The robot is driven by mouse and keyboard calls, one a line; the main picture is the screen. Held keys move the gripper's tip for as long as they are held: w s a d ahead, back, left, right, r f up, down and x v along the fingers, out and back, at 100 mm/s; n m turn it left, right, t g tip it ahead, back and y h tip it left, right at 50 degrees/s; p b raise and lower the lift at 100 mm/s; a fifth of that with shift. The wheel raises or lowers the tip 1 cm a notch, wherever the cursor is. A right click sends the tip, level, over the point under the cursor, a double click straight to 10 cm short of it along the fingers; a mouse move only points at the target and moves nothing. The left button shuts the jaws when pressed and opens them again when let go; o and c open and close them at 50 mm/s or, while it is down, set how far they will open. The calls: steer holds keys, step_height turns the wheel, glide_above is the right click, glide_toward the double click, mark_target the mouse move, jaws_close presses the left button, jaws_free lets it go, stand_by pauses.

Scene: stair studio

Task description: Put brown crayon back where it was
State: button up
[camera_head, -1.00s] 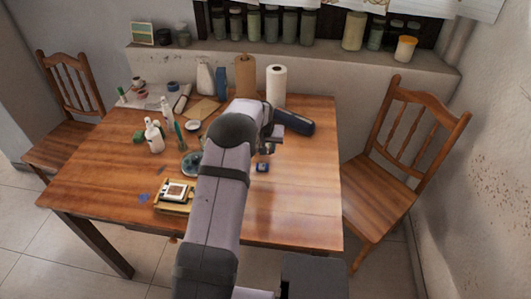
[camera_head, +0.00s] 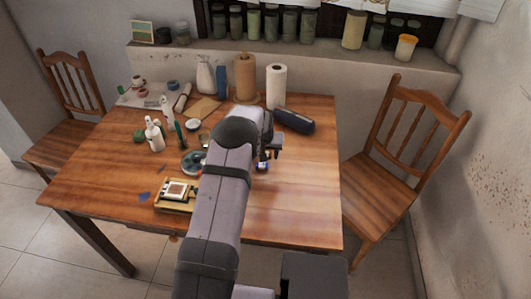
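I cannot make out a brown crayon in this view; it is too small to tell or hidden. My gripper (camera_head: 277,153) is over the middle right of the wooden table (camera_head: 305,205), pointing down. A small dark blue item (camera_head: 262,166) lies on the table just below and left of it. The fingers are tiny here and partly behind my arm, so I cannot tell whether they are open or hold anything.
A dark blue case (camera_head: 293,121) lies behind my gripper, near a paper towel roll (camera_head: 276,86) and a brown roll (camera_head: 245,76). White bottles (camera_head: 155,136), a round dish (camera_head: 191,163) and a yellow box (camera_head: 175,194) are left of my arm. The table's right front is clear.

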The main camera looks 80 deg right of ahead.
steer(key=shift+a+r, duration=0.15)
steer(key=shift+r, duration=0.5)
steer(key=b+v, duration=0.1)
steer(key=v, duration=1)
steer(key=shift+b, duration=0.4)
